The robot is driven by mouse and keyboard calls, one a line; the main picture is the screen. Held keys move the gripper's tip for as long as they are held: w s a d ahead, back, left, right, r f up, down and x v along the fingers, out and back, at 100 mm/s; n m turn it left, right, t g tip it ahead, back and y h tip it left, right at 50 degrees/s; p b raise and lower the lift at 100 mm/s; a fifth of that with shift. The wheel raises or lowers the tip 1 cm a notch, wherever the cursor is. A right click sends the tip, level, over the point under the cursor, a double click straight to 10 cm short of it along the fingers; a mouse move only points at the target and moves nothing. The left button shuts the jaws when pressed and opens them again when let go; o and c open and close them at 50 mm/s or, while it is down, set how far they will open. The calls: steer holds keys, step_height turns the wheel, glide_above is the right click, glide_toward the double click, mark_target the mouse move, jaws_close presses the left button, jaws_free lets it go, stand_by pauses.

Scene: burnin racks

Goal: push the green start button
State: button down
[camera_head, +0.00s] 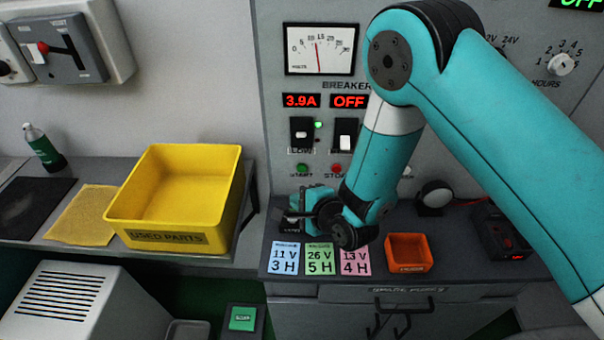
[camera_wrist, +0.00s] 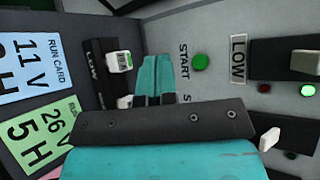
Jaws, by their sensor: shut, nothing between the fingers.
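The green start button (camera_head: 302,168) is on the grey panel, above its START label and below the left breaker switch. It also shows in the wrist view (camera_wrist: 201,62), right of my fingertips. My gripper (camera_head: 306,195) is low in front of the panel, below the start button in the head view. In the wrist view its teal fingers (camera_wrist: 155,70) are together and hold nothing. A gap shows in the picture between fingertips and button; I cannot tell their exact depth distance.
The red stop button (camera_head: 336,169) is right of the start button. A small device (camera_wrist: 118,62) marked LOW lies left of my fingers. Run cards (camera_head: 319,259) and an orange bin (camera_head: 408,253) are on the bench. A yellow bin (camera_head: 180,200) stands left.

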steer(key=shift+w+d+b, duration=0.15)
steer(key=shift+w+b, duration=0.9)
steer(key=shift+w, duration=2.35)
steer(key=shift+w, duration=0.4)
steer(key=shift+w+b, duration=0.35)
steer(key=shift+w, duration=0.1)
steer(key=shift+s, duration=0.85)
steer(key=shift+s+p, duration=0.9)
steer(key=shift+s, duration=1.65)
